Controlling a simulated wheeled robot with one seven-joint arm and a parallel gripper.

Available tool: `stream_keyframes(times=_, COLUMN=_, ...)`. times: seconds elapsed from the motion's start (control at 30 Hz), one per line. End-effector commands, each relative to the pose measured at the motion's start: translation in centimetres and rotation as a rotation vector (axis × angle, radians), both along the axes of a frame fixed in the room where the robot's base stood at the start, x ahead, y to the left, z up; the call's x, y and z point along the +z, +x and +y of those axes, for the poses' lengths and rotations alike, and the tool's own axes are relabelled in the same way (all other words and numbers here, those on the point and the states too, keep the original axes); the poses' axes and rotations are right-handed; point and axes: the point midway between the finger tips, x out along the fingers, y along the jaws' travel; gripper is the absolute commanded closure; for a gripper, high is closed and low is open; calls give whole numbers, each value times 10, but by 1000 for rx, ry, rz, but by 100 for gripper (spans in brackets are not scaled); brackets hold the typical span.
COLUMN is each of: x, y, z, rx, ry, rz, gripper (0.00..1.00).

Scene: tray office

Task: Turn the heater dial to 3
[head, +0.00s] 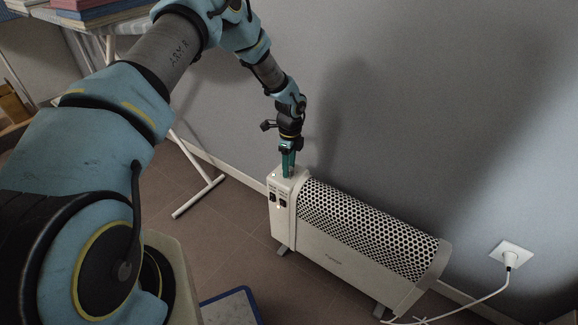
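The heater (365,238) is a white convector with a perforated top, standing on the floor by the wall. Its left end panel (283,202) carries two dark switches with small lit spots. My gripper (288,172) points down with its green fingers at the top of this end panel, touching it or just above it. The dial is not distinguishable; the fingers cover that spot. I cannot see whether the fingers are closed on it, and no dial number is readable.
A white cable runs from the heater's right end to a wall socket (511,255). A table with stacked books (95,10) stands at the upper left, its metal leg (198,195) reaching the floor. A blue-edged tray (230,306) lies at the bottom. The wall is close behind the heater.

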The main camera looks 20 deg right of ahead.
Motion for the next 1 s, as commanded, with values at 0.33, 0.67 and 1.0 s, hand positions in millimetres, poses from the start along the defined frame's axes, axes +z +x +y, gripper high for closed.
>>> stream_keyframes(times=0.33, x=0, y=0, z=0, rx=0, ry=0, rz=0, gripper=29)
stream_keyframes(times=0.67, x=30, y=2, z=-2, rx=0, ry=-2, rz=-2, gripper=29)
stream_keyframes(times=1.0, x=92, y=4, z=-4, rx=1, ry=-1, rz=-1, gripper=29)
